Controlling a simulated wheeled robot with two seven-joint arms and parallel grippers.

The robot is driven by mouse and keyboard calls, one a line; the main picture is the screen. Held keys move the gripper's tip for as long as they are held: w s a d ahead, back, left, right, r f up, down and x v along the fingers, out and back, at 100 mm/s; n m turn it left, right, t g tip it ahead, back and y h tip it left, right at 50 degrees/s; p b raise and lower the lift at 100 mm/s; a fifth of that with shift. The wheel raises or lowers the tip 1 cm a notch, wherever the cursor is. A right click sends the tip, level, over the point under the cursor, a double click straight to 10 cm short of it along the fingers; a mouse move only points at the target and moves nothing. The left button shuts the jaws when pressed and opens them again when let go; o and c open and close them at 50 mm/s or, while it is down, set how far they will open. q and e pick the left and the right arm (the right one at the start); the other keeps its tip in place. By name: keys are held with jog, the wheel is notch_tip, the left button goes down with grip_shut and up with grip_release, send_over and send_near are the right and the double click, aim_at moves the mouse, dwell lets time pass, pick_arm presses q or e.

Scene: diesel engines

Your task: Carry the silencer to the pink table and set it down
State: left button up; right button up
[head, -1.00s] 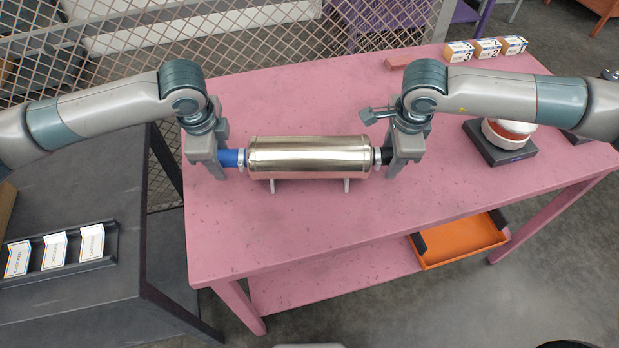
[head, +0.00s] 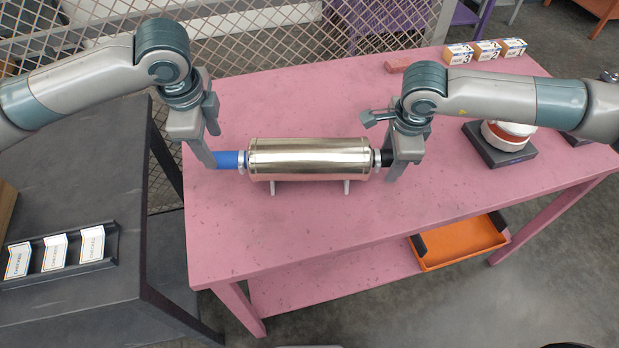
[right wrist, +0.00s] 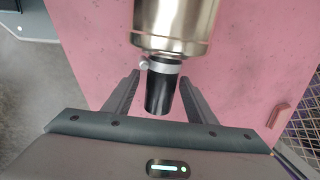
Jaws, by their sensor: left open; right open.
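The silencer (head: 309,158) is a shiny metal cylinder with a blue end (head: 228,160) at left and a black end (head: 386,158) at right. It rests on its small feet on the pink table (head: 300,220). My right gripper (head: 397,170) is at the black end. In the right wrist view its open fingers (right wrist: 157,98) stand on both sides of the black end (right wrist: 158,92), with gaps showing.
A scale with a red and white bowl (head: 505,137) stands at the table's right. Several small boxes (head: 486,50) and a reddish bar (head: 408,64) lie at the back. A dark table with a card rack (head: 60,255) is at left. An orange tray (head: 460,245) sits on the lower shelf.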

pick_arm(q)
jog(key=shift+s+r, duration=0.2)
jog(key=shift+r, duration=0.85)
jog(key=shift+s+r, duration=0.2)
jog(key=shift+r, duration=0.8)
pick_arm(e)
jog(key=shift+r, duration=0.15)
notch_tip(320, 180, up, 12)
jog(key=s, duration=0.2)
jog(key=shift+s+f, duration=0.15)
jog(key=shift+f, duration=0.1)
